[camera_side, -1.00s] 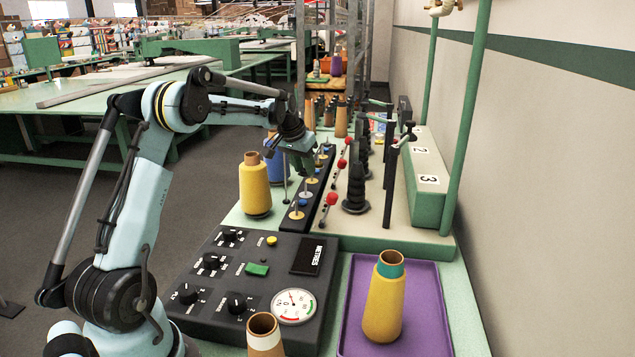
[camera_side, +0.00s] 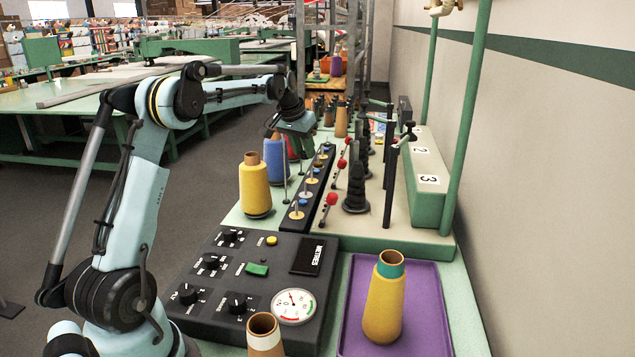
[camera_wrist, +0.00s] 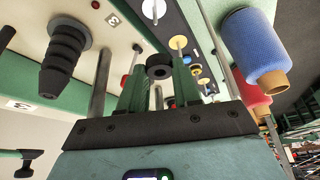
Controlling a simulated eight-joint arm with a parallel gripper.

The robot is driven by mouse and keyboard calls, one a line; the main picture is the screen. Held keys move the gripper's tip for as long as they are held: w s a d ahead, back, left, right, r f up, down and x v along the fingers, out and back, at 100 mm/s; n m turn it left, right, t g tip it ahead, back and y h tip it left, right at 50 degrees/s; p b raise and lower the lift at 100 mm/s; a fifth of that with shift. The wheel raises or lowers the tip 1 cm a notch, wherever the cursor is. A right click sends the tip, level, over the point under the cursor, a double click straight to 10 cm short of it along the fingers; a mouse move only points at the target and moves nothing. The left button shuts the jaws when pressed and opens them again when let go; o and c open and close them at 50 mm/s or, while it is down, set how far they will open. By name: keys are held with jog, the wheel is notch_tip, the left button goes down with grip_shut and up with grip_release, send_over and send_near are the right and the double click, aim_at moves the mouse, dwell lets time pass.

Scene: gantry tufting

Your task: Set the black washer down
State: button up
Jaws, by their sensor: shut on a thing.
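The black washer (camera_wrist: 158,67) shows in the wrist view between the tips of my gripper's two green fingers. My gripper (camera_wrist: 159,80) is shut on it. In the side view my gripper (camera_side: 303,150) is above the far part of a dark strip (camera_side: 292,222) with upright pins; the washer cannot be made out there. The wrist view also shows a yellow washer (camera_wrist: 179,42) on a pin.
A yellow cone (camera_side: 255,190) and a blue cone (camera_side: 276,163) stand left of the strip. Red-tipped levers (camera_side: 331,198) and a black stepped cone (camera_side: 355,188) stand to its right. A control panel (camera_side: 225,300) and a purple tray (camera_side: 425,310) are nearer the camera.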

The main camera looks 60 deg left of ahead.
jog(key=s+d+m+h, duration=0.1)
jog(key=d+m, duration=0.2)
jog(key=d, duration=0.8)
jog(key=s+d+r+m+h, duration=0.1)
jog(key=d+m, duration=0.2)
jog(key=d, duration=0.8)
jog(key=s+d+m+h, duration=0.1)
jog(key=d+m+h, duration=0.15)
jog(key=d, duration=0.95)
jog(key=shift+m+y, duration=0.25)
jog(key=shift+y, duration=0.2)
jog(key=shift+s+f, duration=0.15)
jog(key=shift+f, duration=3.95)
jog(key=shift+s+f, duration=0.15)
jog(key=shift+f, duration=3.9)
jog(key=o, duration=1)
jog(key=shift+f, duration=0.15)
jog(key=shift+o, duration=0.2)
